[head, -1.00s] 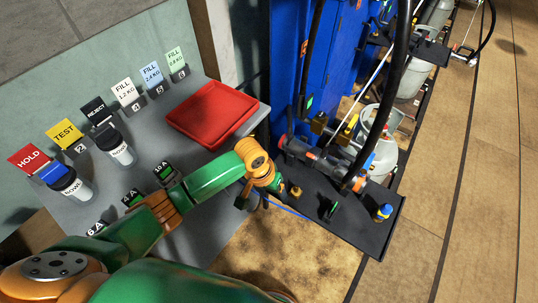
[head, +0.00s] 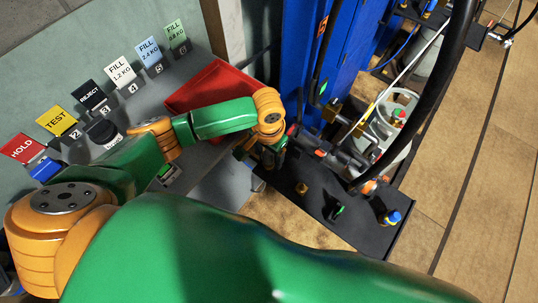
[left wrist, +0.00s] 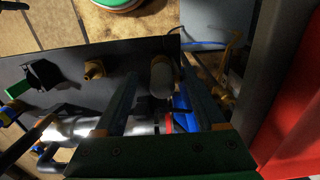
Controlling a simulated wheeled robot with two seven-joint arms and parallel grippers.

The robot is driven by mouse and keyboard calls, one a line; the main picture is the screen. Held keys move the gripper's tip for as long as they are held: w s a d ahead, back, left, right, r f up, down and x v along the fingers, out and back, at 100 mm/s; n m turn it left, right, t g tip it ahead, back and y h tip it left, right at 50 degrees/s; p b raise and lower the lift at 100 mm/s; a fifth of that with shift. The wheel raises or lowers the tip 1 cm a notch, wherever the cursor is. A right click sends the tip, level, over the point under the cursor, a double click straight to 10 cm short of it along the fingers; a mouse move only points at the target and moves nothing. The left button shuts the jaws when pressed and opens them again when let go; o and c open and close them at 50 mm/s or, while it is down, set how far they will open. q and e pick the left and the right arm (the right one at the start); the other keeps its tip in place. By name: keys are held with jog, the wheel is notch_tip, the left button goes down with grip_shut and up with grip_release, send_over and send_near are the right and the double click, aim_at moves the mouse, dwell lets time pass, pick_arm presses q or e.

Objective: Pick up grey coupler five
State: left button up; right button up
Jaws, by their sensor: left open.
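A grey rounded cylinder, which looks like the grey coupler (left wrist: 162,77), stands near the edge of the black shelf (left wrist: 120,60) in the left wrist view. My left gripper (left wrist: 160,86) is open, with one finger on each side of the cylinder in the picture. I cannot tell whether the fingers touch it. In the head view my left gripper (head: 262,154) is over the left end of the black shelf, and the coupler there is mostly hidden by it. No number shows on the coupler. My right gripper is not in view.
A red tray (head: 190,97) and blue cabinet (head: 340,60) are close by.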

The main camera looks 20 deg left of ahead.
pick_arm(q)
jog(key=shift+w+f, duration=0.1)
jog(key=shift+f, duration=0.6)
jog(key=shift+w+f, duration=0.2)
jog(key=shift+w, duration=0.05)
jog(key=shift+s+r, duration=0.1)
grip_shut()
